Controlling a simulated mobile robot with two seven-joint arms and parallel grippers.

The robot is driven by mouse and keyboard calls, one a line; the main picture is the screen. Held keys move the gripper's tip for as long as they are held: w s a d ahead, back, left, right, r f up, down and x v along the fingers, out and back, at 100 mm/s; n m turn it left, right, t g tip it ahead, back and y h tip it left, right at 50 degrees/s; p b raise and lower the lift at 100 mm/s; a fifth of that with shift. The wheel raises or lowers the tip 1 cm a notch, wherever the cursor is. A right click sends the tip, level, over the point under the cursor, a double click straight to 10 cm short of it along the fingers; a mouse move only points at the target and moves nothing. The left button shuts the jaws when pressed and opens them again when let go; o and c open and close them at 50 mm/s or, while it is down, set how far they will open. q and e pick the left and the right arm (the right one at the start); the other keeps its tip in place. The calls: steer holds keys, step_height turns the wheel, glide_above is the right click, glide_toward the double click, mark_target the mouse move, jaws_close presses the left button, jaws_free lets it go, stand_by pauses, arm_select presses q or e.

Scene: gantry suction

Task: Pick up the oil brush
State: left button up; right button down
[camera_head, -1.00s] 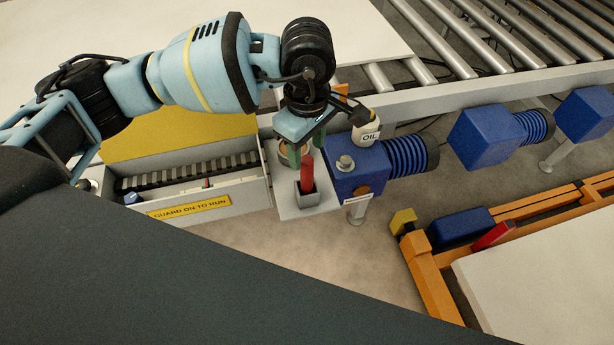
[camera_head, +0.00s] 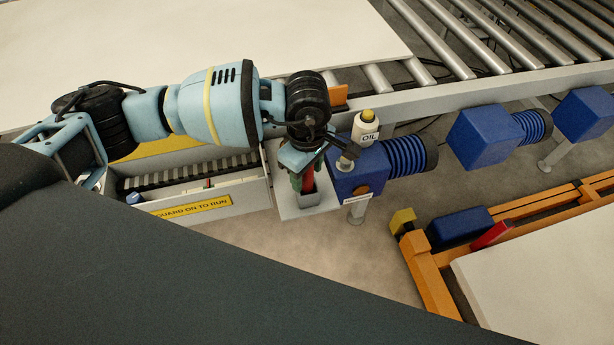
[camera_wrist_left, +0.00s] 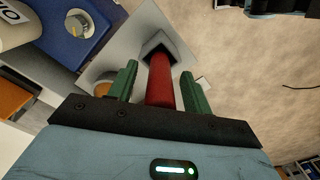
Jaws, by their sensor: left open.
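The oil brush shows as a red handle (camera_head: 307,178) standing in a small grey square holder (camera_head: 309,197) on a light plate. In the left wrist view the red handle (camera_wrist_left: 160,80) lies between the two green fingers, with gaps on both sides. My left gripper (camera_head: 306,182) is open around the handle, coming from above; in the wrist view its fingertips (camera_wrist_left: 159,82) flank the handle. The brush's lower end is hidden inside the holder. My right gripper is not in view.
A grey trough with a yellow sign (camera_head: 192,208) lies left. A roller conveyor (camera_head: 480,50) runs behind. A round tan-topped container (camera_wrist_left: 103,85) is beside the left finger.

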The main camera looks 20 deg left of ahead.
arm_select(q)
steer(key=shift+c, duration=0.3)
steer(key=c, duration=1)
steer(key=shift+r, duration=0.1)
step_height(320, 180, up, 10)
steer(key=shift+f, duration=0.1)
